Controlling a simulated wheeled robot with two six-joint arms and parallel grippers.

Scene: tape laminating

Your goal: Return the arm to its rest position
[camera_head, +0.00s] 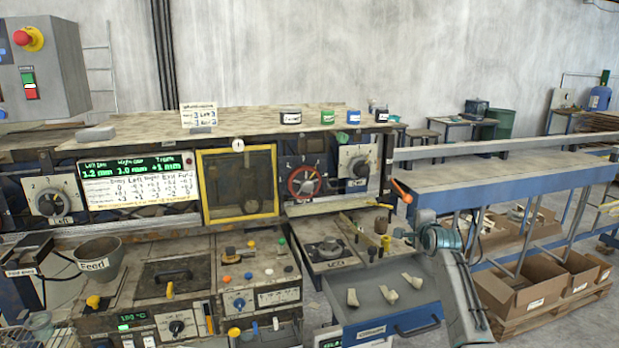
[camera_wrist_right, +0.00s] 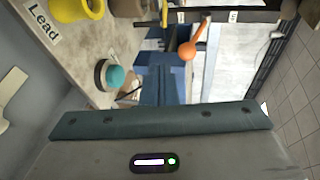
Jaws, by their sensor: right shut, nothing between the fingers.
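My right arm comes up from the bottom right in the head view. Its wrist has a teal band, and the small right gripper (camera_head: 404,233) is at its left end, beside the machine's right edge. The gripper is shut and empty, apart from the orange-handled lever (camera_head: 401,192) above it. In the right wrist view, a dark teal bar and grey housing fill the bottom. The orange knob (camera_wrist_right: 187,51) shows beyond them. My left gripper is not in view.
An open blue drawer (camera_head: 385,312) with several pale pieces lies left of my right arm. A blue conveyor table (camera_head: 500,182) and cardboard boxes (camera_head: 522,284) stand to the right. The machine panel with dials (camera_head: 305,182) and a yellow-framed window (camera_head: 238,218) is at left.

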